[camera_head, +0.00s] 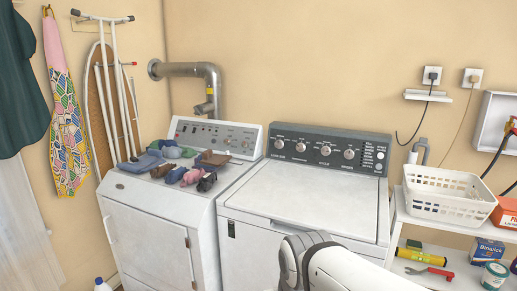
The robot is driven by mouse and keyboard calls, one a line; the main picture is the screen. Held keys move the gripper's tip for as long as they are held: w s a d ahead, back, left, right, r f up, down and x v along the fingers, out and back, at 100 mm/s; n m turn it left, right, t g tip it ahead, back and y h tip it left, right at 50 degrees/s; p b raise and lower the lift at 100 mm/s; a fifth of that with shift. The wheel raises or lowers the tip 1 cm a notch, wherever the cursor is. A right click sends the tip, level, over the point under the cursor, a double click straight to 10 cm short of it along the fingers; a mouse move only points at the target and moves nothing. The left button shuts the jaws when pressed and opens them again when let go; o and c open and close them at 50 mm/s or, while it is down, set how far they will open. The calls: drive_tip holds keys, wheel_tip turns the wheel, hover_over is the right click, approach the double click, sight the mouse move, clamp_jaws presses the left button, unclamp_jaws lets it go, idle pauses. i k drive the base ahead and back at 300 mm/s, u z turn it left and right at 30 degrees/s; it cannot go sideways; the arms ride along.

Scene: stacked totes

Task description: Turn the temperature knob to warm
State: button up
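A white top-loading washer (300,200) stands in the middle, its lid shut. Its dark control panel (312,134) at the back carries a row of round silver knobs. From left to right these are a first knob (279,144), a second knob (301,147), a third knob (326,151) and a fourth knob (349,154). The lettering is too small to tell which knob is temperature or where each points. A white and grey part of my arm shows at the bottom, in front of the washer. My gripper is not in view.
A white dryer (150,215) at left has socks and folded clothes (180,168) on top. A shelf at right holds a white basket (446,195), with a yellow bottle (420,255) and a red-handled tool (430,272) below. The washer lid is clear.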

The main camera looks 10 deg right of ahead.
sight(301, 147)
drive_tip(key=u, duration=0.05)
drive_tip(key=i, duration=1.5)
drive_tip(key=z, duration=0.05)
